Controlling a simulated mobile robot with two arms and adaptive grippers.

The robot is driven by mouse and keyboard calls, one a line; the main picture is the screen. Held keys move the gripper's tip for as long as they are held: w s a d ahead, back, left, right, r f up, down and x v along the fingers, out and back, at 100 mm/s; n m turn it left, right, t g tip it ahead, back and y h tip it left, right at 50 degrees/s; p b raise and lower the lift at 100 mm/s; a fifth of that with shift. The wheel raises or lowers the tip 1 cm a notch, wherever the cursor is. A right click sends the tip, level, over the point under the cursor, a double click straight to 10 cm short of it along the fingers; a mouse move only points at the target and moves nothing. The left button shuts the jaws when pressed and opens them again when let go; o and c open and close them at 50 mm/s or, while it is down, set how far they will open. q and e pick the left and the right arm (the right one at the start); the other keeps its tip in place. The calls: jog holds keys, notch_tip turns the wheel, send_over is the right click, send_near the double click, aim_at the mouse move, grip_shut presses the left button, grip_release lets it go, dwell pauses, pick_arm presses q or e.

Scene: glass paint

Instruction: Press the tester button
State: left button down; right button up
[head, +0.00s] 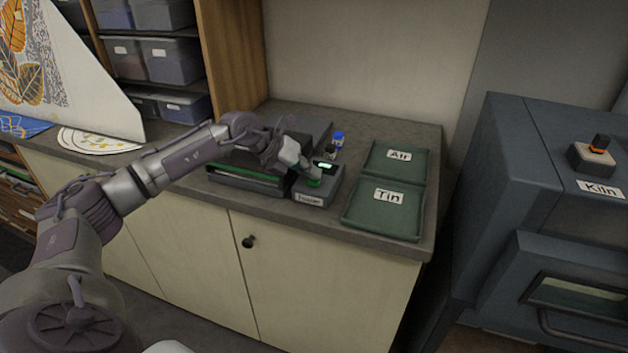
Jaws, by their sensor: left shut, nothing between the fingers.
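The tester (316,196) is a small grey box with a "Tester" label on its front, standing on the counter. Its green button (314,183) shows on top, and a small lit display (325,166) glows behind it. My left gripper (310,176) is shut and empty. Its fingertips are right at the green button from above; I cannot tell for sure whether they touch it. The gripper hides part of the tester's top. My right gripper is not in view.
Green pads labelled "Air" (392,160) and "Tin" (385,211) lie right of the tester. A dark rack (246,180) stands left of it. A blue-capped bottle (338,139) is behind. A kiln (545,200) stands at the right.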

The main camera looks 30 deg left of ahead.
aim_at(311, 181)
pick_arm(q)
jog(key=shift+f, duration=0.35)
jog(key=shift+r, duration=0.15)
jog(key=shift+r+p, duration=0.6)
jog(key=shift+r, duration=0.25)
jog(key=shift+r+p, duration=1.85)
jog(key=shift+r, duration=0.75)
jog(key=shift+f, duration=0.1)
